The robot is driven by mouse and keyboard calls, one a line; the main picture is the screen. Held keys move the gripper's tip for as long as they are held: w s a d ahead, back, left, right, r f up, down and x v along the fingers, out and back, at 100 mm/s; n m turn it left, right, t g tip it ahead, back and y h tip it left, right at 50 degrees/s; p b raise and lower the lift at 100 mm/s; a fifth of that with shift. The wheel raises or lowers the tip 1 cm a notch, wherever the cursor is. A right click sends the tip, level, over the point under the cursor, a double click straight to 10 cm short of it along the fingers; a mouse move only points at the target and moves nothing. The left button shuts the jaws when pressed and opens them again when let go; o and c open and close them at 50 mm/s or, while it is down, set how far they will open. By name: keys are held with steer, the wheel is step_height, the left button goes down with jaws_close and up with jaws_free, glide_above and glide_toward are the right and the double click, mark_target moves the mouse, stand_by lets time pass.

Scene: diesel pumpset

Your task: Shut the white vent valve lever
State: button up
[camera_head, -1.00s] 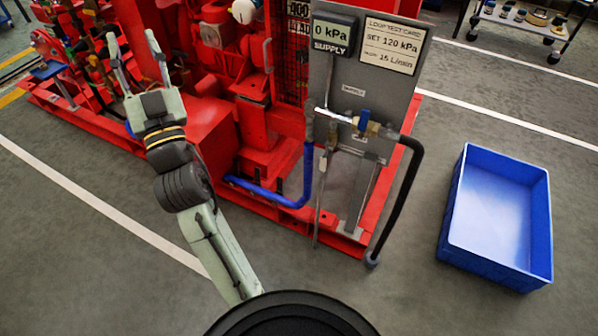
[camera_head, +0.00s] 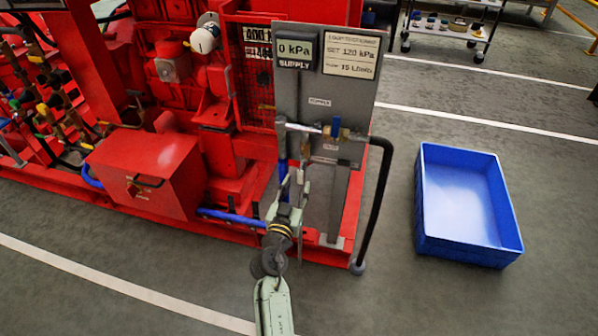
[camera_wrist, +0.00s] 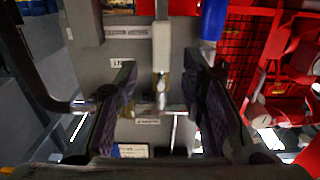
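The panel's small valve assembly (camera_head: 305,137) sits on a horizontal pipe at the panel's lower part. In the wrist view a white lever (camera_wrist: 161,45) points along the picture's vertical, with a brass-coloured fitting (camera_wrist: 161,85) at its lower end. I take this for the vent valve lever. My gripper (camera_head: 295,184) is just below the pipe in the head view, partly covering that area. In the wrist view its two dark fingers (camera_wrist: 160,85) stand apart on either side of the lever line, with nothing clearly held. I cannot tell whether they touch it.
A blue-handled valve (camera_head: 336,128) stands to the right on the same pipe. A black hose (camera_head: 381,200) curves down at right, and a blue hose (camera_head: 232,217) runs low at left. The supply display (camera_head: 295,50) reads 0 kPa. A blue crate (camera_head: 427,240) stands on open floor.

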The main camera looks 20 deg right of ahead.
mark_target(300, 176)
steer(key=shift+p+x, duration=0.55)
steer(key=shift+x, duration=2.25)
steer(key=shift+a, duration=0.1)
steer(key=shift+c, duration=0.4)
jaws_close()
